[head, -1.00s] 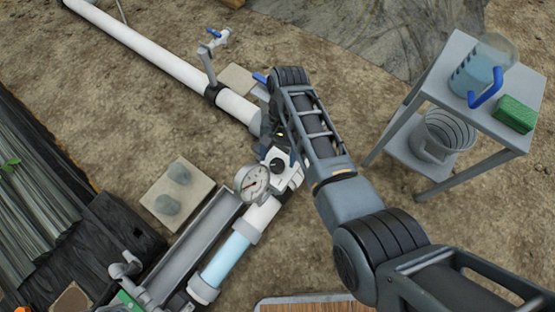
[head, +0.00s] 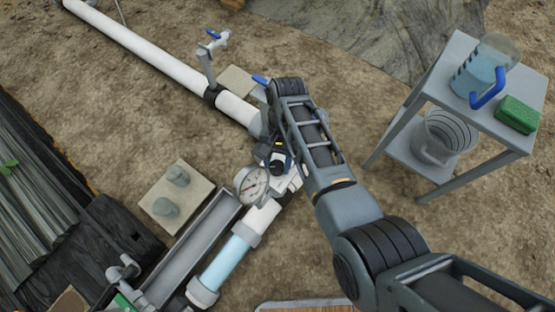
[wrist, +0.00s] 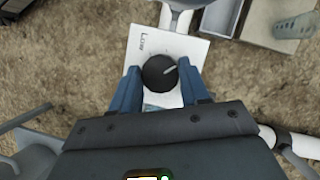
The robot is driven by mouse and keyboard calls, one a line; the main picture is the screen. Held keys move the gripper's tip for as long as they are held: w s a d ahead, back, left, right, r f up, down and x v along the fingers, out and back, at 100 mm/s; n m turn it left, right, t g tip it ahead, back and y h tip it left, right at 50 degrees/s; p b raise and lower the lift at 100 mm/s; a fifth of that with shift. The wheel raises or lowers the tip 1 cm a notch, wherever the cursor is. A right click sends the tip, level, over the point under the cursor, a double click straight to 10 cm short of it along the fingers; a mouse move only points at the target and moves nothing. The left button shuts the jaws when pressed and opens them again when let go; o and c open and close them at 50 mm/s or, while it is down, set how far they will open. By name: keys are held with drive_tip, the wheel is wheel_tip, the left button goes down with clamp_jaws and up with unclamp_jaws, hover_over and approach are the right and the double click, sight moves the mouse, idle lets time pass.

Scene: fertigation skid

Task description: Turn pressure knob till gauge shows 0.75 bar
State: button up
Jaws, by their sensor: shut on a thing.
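The round black pressure knob (wrist: 160,73) sits on a white housing (wrist: 165,46) marked "Low", with a pale pointer line toward its upper right in the wrist view. My gripper (wrist: 160,85) is shut on the knob, one blue finger on each side. In the head view my gripper (head: 278,158) hides most of the knob. The pressure gauge (head: 251,186) is a round white dial beside the housing. Its needle shows faintly, but the scale is too small to read.
A white pipe (head: 150,58) with a small blue-handled tap (head: 213,45) runs to the upper left. A clear blue pipe section (head: 226,262) lies below the gauge. A grey side table (head: 440,85) at right holds a jug (head: 480,72) and a green sponge (head: 518,114).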

drive_tip(key=shift+r+m+p, duration=0.15)
drive_tip(key=shift+m+p, duration=0.15)
drive_tip(key=shift+p, duration=0.2)
drive_tip(key=shift+r+m+y+p, duration=0.1)
drive_tip(key=shift+m+y+p, duration=0.4)
drive_tip(key=shift+m+p, duration=0.5)
drive_tip(key=shift+d+m+t+y+p, duration=0.15)
drive_tip(key=shift+m+t+y+p, duration=0.45)
drive_tip(key=shift+m+p, duration=1.1)
drive_tip(key=shift+f, duration=0.25)
drive_tip(key=o, duration=1)
drive_tip(key=shift+p+v, duration=1.7)
drive_tip(key=shift+v, duration=2.2)
